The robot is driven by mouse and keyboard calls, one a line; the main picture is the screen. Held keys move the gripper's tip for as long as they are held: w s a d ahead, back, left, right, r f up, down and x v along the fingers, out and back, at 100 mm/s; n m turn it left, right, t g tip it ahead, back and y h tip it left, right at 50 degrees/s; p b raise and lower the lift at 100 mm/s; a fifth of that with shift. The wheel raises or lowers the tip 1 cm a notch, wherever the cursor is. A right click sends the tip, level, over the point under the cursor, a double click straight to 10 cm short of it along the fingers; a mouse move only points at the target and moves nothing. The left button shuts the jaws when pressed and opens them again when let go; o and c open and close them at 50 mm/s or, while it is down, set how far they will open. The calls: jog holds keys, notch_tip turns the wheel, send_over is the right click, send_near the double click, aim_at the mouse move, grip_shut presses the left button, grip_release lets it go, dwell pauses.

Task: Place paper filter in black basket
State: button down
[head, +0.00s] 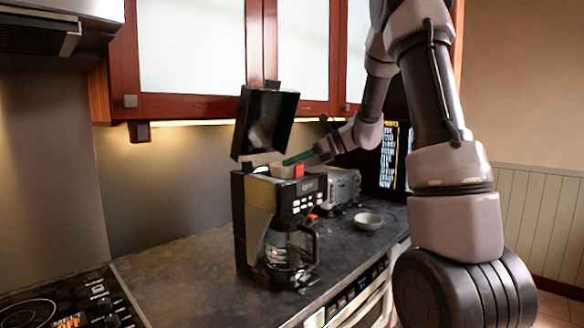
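A black and silver coffee maker (262,215) stands on the dark counter with its lid (264,122) raised. A pale, off-white shape (262,158), which looks like the paper filter, shows at its open top, just left of my gripper. The black basket cannot be made out; the machine's front and top rim hide its inside. My gripper (291,165), with green and red parts at its end, reaches in from the right over the open top. The fingertips are too small to tell whether they are apart or closed on the pale shape.
A glass carafe (288,250) sits in the coffee maker. A grey toaster (341,186) and a small bowl (368,221) stand to the right. A stovetop (65,302) is at lower left. Cabinets (235,60) hang above the raised lid. The counter left of the machine is clear.

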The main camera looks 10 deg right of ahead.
jog(key=shift+f, duration=0.75)
jog(key=c, duration=1.3)
grip_release()
